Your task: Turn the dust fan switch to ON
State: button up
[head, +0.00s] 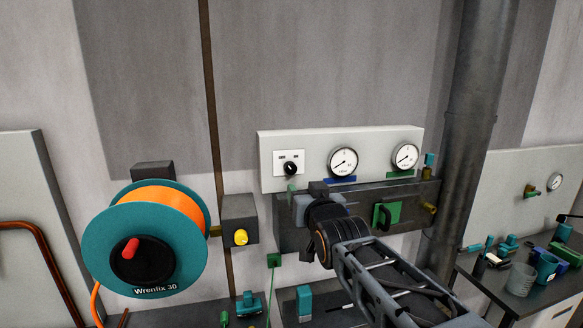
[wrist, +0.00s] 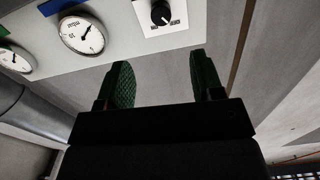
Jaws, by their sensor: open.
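The dust fan switch appears to be the black rotary knob (head: 290,168) on a white plate at the left of the pale panel (head: 378,137). Small labels sit above the knob, too small to read surely, and I cannot tell its setting. The knob also shows at the top of the wrist view (wrist: 161,13), which is turned over. My gripper (head: 292,188) is just below the plate in the head view, partly hidden by its own body. In the wrist view its green fingers (wrist: 163,78) are apart and empty, with the knob beyond them, not between them.
Two round gauges (head: 342,161) (head: 405,156) sit right of the switch. A dark box (head: 418,192) with a green handle (head: 386,215) lies below. A teal hose reel (head: 100,235) and a yellow button (head: 240,237) are left; a thick pipe (head: 474,120) stands right.

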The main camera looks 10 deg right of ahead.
aim_at(292, 170)
jog(key=w+p, duration=0.4)
jog(key=w, duration=0.9)
jog(key=shift+w+r, duration=0.1)
jog(key=shift+w, duration=0.05)
jog(key=c, duration=0.9)
